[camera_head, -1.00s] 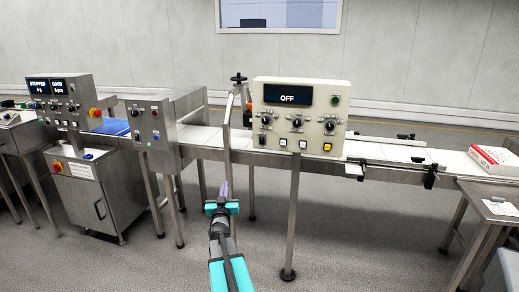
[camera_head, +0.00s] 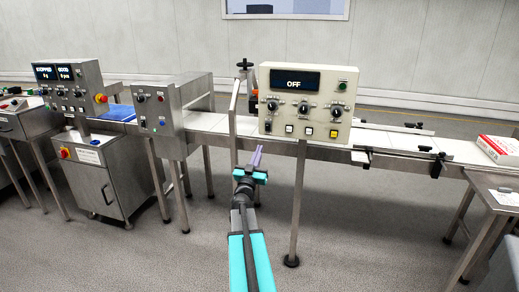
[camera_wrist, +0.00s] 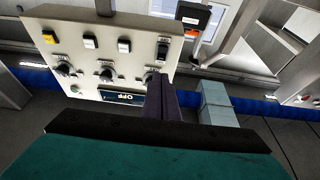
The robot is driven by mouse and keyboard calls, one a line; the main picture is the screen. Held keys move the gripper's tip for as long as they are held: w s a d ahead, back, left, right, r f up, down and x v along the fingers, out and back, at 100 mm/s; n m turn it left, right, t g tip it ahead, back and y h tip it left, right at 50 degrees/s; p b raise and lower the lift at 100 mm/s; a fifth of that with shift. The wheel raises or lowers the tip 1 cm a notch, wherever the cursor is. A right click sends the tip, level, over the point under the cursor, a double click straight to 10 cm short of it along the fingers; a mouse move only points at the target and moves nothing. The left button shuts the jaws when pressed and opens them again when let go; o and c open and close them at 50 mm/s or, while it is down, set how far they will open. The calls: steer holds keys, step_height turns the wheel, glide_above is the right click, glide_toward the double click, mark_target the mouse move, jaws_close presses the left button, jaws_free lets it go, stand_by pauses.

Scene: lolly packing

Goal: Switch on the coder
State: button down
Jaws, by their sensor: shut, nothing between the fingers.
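The coder (camera_head: 305,103) is a cream control box on a post beside the conveyor. Its dark display (camera_head: 295,81) reads OFF. Below the display are a row of dark knobs and a lower row with white buttons, a yellow button (camera_head: 335,134) and a black rocker switch (camera_head: 268,126) at the lower left. In the wrist view the coder (camera_wrist: 137,73) appears upside down, with the rocker switch (camera_wrist: 162,51) just beyond the fingertips. My gripper (camera_head: 258,153) is shut and empty, below and in front of the coder's lower left corner. I see no contact.
A grey control box (camera_head: 156,108) stands left of the coder by the conveyor (camera_head: 215,122). A thin metal upright (camera_head: 233,115) rises close to my gripper. A red and white carton (camera_head: 497,149) lies at the right. The floor in front is clear.

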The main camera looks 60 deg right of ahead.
mark_target(268, 125)
steer(key=shift+p+x, duration=0.95)
steer(key=shift+x, duration=5.7)
steer(key=shift+s, duration=0.1)
steer(key=shift+s+d+r+p, duration=0.2)
steer(key=shift+d+r+p, duration=0.05)
steer(key=shift+p, duration=0.4)
steer(key=shift+r+p, duration=0.1)
steer(key=shift+p, duration=0.25)
steer(key=shift+w+a+f, duration=0.15)
steer(key=shift+w+f, duration=0.1)
steer(key=shift+w, duration=0.1)
